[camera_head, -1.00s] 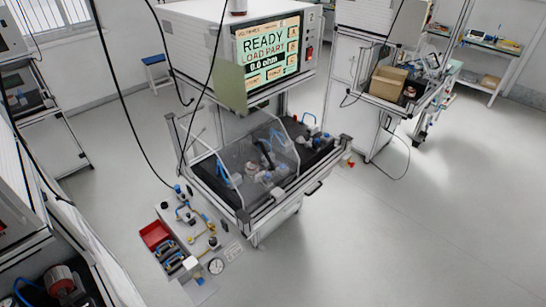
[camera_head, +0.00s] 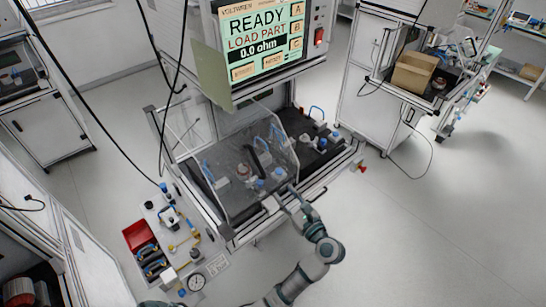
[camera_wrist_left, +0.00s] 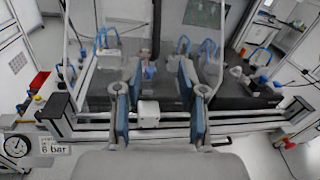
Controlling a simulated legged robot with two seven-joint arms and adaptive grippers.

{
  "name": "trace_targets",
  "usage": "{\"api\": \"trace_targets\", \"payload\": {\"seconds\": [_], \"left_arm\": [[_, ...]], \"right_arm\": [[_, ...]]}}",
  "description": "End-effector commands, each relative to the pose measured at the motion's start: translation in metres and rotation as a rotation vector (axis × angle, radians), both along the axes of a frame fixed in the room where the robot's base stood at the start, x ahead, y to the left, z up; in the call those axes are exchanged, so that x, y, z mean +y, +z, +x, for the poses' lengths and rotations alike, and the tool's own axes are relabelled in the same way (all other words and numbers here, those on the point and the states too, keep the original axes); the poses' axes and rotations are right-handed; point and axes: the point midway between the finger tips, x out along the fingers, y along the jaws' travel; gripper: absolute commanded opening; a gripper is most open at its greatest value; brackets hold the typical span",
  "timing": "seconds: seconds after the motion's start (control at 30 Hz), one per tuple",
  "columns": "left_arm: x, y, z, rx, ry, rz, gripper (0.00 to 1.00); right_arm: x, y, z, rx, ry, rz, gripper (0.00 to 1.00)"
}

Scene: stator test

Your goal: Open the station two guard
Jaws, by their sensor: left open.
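The station two guard (camera_head: 228,172) is a clear, see-through cover in the middle of the head view. It stands down over the black station bed, with the fixture parts and blue hoses visible through it. It also shows in the left wrist view (camera_wrist_left: 108,80). My left gripper (camera_head: 292,198) is at the front edge of the station, close to the guard's right front corner. In the left wrist view its two fingers (camera_wrist_left: 158,98) are apart, with a small white block visible between them. I cannot tell whether they touch the guard. My right gripper is not in view.
The tester screen (camera_head: 262,45) above reads READY, LOAD PART, 0.0 ohm. A side panel with a red tray (camera_head: 138,235) and a gauge (camera_head: 196,281) is at the left front. Black cables hang at the left. The floor to the right is clear.

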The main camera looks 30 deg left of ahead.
Motion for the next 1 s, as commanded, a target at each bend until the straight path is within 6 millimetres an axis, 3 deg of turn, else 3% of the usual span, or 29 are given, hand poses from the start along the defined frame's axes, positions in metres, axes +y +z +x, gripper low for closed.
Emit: {"api": "trace_targets", "payload": {"seconds": [0.3,0.7,1.0], "left_arm": [[0.054,0.002,0.035,0.006,0.004,0.006,0.40],[0.127,0.001,0.079,0.006,0.004,0.009,0.40],[0.146,-0.001,0.091,0.007,0.000,0.006,0.40]], "right_arm": [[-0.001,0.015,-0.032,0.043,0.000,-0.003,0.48],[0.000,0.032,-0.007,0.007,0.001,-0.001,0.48],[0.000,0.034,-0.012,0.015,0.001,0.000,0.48]]}}
